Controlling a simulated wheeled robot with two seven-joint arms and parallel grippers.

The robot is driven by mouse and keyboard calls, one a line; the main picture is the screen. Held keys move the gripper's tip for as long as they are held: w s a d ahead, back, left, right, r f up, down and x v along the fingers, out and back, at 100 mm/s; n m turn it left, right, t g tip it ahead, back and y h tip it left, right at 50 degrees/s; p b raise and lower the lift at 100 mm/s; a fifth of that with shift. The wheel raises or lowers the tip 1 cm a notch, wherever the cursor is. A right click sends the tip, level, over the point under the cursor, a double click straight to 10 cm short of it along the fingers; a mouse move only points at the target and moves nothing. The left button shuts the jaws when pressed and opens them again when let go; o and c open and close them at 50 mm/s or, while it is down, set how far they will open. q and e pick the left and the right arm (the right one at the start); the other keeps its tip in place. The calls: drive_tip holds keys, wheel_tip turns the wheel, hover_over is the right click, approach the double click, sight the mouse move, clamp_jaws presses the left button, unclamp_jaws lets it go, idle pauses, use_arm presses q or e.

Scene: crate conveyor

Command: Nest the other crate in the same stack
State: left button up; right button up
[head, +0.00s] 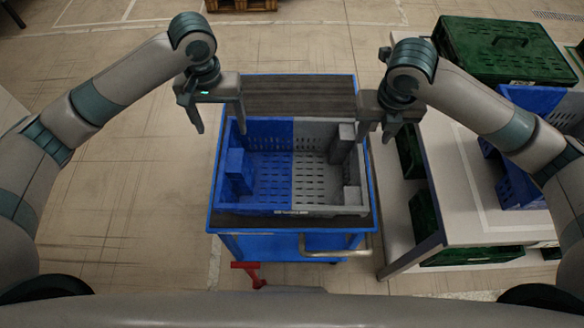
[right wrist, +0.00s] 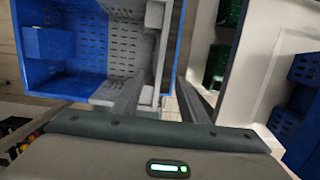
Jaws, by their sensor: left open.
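A two-coloured crate (head: 328,211), blue on its left half and grey on its right half, sits upright on the blue cart (head: 285,222). I see no separate crate inside it; its slotted floor shows. My left gripper (head: 218,126) is open and empty over the crate's left wall, one finger on each side of it in the picture. My right gripper (head: 376,134) is open at the crate's right wall. In the right wrist view its fingers (right wrist: 166,80) are apart near that wall, and I cannot tell whether they touch it.
A pale table (head: 465,190) stands close to the cart's right side. A lidded green crate (head: 505,50) is at its back, and green crates (head: 425,215) are below it. A dark ribbed surface (head: 300,95) lies behind the crate. Floor left of the cart is clear.

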sight(232, 160)
use_arm(q)
wheel_tip(232, 160, down, 16)
drive_tip(key=shift+f, duration=0.25)
use_arm(e)
drive_tip(key=f, duration=0.5)
drive_tip(key=w+f, duration=0.1)
drive_tip(key=f, duration=0.5)
drive_tip(key=w+f, duration=0.1)
drive_tip(key=f, duration=0.4)
drive_tip(key=shift+w+f, duration=0.15)
drive_tip(key=shift+f, duration=0.05)
use_arm(q)
drive_tip(key=shift+c, duration=0.7)
use_arm(e)
drive_tip(key=shift+c, duration=0.6)
use_arm(q)
drive_tip(key=c, duration=1)
use_arm(e)
clamp_jaws()
use_arm(q)
drive_tip(key=c, duration=0.5)
